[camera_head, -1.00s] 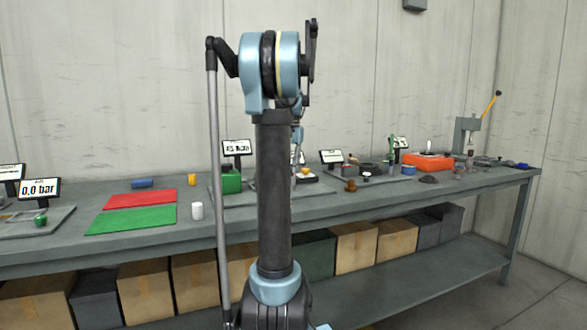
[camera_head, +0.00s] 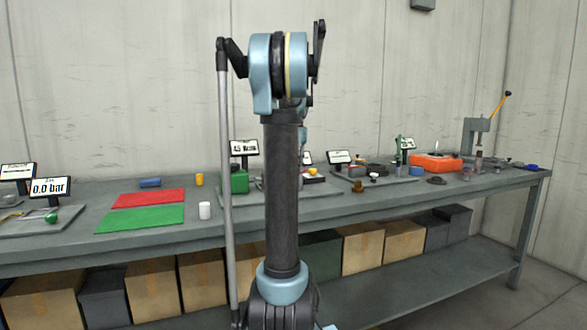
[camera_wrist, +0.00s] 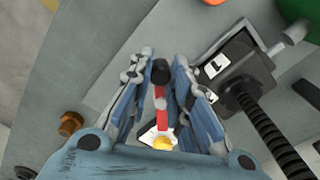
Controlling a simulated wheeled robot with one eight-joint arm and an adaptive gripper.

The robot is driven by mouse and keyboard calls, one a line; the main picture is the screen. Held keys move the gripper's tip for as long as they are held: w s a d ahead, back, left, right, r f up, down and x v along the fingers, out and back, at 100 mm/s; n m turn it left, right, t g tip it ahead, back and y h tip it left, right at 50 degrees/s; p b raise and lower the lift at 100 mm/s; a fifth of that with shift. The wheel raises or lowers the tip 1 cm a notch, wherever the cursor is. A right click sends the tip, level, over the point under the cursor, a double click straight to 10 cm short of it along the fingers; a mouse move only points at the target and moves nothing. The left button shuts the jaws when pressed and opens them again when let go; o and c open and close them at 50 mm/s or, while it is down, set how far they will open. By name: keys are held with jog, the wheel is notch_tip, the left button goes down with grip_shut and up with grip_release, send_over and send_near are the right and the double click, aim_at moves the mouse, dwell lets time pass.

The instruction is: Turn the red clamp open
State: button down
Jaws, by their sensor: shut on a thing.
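In the wrist view the red clamp (camera_wrist: 160,103) shows as a narrow red bar with a black knob at its far end. My gripper (camera_wrist: 160,70) has its two blue-padded fingers on either side of the bar and is shut on it. A yellow piece (camera_wrist: 162,143) and a white plate lie at the near end of the bar. The exact finger contact is hard to see. In the head view my own arm hides the gripper and the clamp.
A black ribbed part and dark block (camera_wrist: 242,75) sit close right of the fingers; a brown knob (camera_wrist: 71,124) is at left. On the bench are a green box (camera_head: 237,183), a white cylinder (camera_head: 204,210), red and green mats (camera_head: 140,218), and an orange case (camera_head: 434,162).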

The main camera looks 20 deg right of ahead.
jog(key=shift+w, duration=0.15)
jog(key=c, duration=1.5)
grip_release()
jog(key=shift+o, duration=0.2)
jog(key=shift+r, duration=0.1)
notch_tip(320, 180, up, 12)
jog(key=shift+f, duration=0.2)
jog(key=s+a+f+n+t, duration=0.1)
jog(key=s+a+f+n, duration=0.5)
jog(key=s+a+f, duration=0.9)
jog(key=s+a+f+n, duration=0.3)
jog(key=s+f, duration=0.6)
jog(key=f, duration=0.2)
jog(key=s+a+f+n+t, duration=0.1)
jog(key=s+a+f+n, duration=0.2)
jog(key=s+f, duration=0.6)
jog(key=shift+a+f, duration=0.8)
jog(key=shift+f, duration=0.1)
